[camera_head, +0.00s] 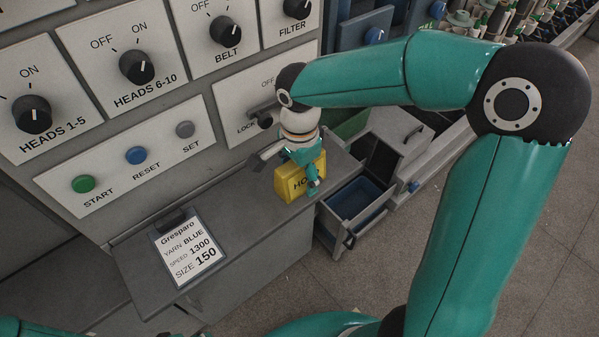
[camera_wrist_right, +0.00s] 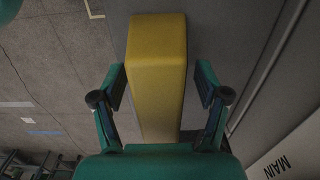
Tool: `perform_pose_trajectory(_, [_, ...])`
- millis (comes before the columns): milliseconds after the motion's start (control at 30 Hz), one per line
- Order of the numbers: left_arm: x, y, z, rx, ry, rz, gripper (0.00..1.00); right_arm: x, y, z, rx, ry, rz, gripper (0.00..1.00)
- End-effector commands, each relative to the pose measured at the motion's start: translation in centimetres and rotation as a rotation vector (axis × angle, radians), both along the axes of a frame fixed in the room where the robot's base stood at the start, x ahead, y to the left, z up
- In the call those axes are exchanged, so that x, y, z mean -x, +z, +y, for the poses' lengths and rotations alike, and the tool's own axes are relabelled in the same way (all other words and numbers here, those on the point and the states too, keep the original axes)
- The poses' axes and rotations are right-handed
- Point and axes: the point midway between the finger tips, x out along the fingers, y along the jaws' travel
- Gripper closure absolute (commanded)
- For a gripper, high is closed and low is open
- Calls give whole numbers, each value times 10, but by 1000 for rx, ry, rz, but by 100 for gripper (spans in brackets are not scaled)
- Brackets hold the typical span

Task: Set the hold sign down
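The hold sign (camera_head: 290,185) is a yellow block with dark lettering, partly covered by my right gripper. It appears upright at the right end of the grey shelf (camera_head: 245,225) under the control panel. My right gripper (camera_head: 300,170) reaches down over it from above. In the right wrist view the sign (camera_wrist_right: 157,75) lies between the two fingers of the gripper (camera_wrist_right: 162,85), with a narrow gap visible on each side, so the fingers are open around it. The sign's underside contact is hard to see. My left gripper is out of view.
A card holder (camera_head: 187,248) with a yarn card lies on the shelf to the left, with bare shelf between. The panel with knobs and buttons (camera_head: 135,155) rises behind. An open drawer with a blue bin (camera_head: 360,198) is right of the shelf.

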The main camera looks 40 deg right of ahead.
Motion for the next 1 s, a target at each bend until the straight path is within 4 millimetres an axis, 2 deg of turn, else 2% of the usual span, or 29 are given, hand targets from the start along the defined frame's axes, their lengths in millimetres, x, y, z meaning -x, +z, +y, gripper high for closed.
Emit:
perform_pose_trajectory(267, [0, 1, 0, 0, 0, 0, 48, 0, 3, 0, 0, 0, -1, 26])
perform_pose_trajectory(367, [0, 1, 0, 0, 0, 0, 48, -1, 12, 0, 1, 1, -3, 26])
perform_pose_trajectory(467, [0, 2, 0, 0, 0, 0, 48, -1, 27, 0, 1, 1, -4, 26])
perform_pose_trajectory(800, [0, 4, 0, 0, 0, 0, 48, -1, 94, 1, -1, 2, -5, 26])
perform_pose_trajectory(1000, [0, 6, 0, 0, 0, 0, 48, -1, 117, 1, 0, 3, -1, 26])
